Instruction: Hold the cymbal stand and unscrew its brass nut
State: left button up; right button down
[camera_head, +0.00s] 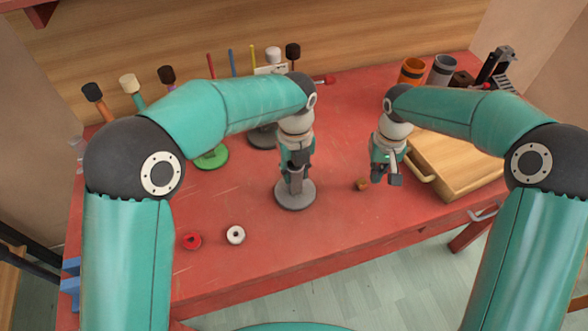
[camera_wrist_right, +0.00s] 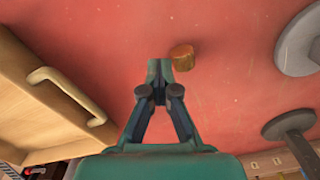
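The cymbal stand's round grey base (camera_head: 295,196) stands on the red table in the head view; its edge also shows at the upper right of the right wrist view (camera_wrist_right: 296,48). My left gripper (camera_head: 295,186) points down directly over the base, its fingers close together and seemingly shut on the stem, which they mostly hide. A small brown-orange piece (camera_head: 362,184), possibly the brass nut, lies on the table right of the base. My right gripper (camera_head: 386,180) is shut and empty, just beside that piece. In the right wrist view, the piece (camera_wrist_right: 182,56) lies just beyond the fingertips, apart from them.
A wooden box with handles (camera_head: 455,165) lies to the right of my right gripper. A red ring (camera_head: 191,240) and a white ring (camera_head: 235,234) lie at the front left. A green-based stand (camera_head: 211,158) and several mallets are behind. The table's front middle is clear.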

pick_arm(q)
jog(key=o, duration=0.4)
notch_tip(320, 180, up, 12)
jog(key=shift+r+p, duration=0.1)
jog(key=shift+p, duration=0.25)
dwell(0.6)
